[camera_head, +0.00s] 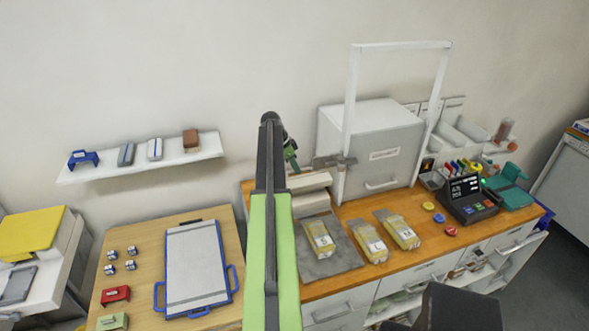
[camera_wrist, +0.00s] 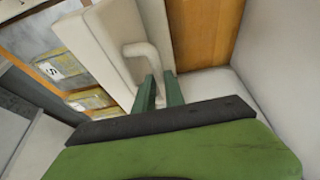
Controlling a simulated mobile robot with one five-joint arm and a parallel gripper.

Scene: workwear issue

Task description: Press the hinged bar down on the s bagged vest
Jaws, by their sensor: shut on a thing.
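The s bagged vest (camera_head: 319,238) lies on a grey plate (camera_head: 345,258) on the wooden counter, its label facing up. It also shows in the wrist view (camera_wrist: 49,70), at the left. The hinged bar (camera_head: 309,182) is a pale slab behind the vest, above another pale block. In the wrist view the bar (camera_wrist: 98,48) has a white looped handle (camera_wrist: 138,50). My gripper (camera_wrist: 158,92) is shut on this handle with its green jaws. In the head view my arm partly hides this spot. The bar looks raised, with the vest in front of it.
Two more bagged vests (camera_head: 369,242) (camera_head: 403,232) lie to the right on the counter (camera_head: 440,238). A white cabinet with an upright frame (camera_head: 350,110) stands behind. A dark keypad device (camera_head: 470,205) is at right.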

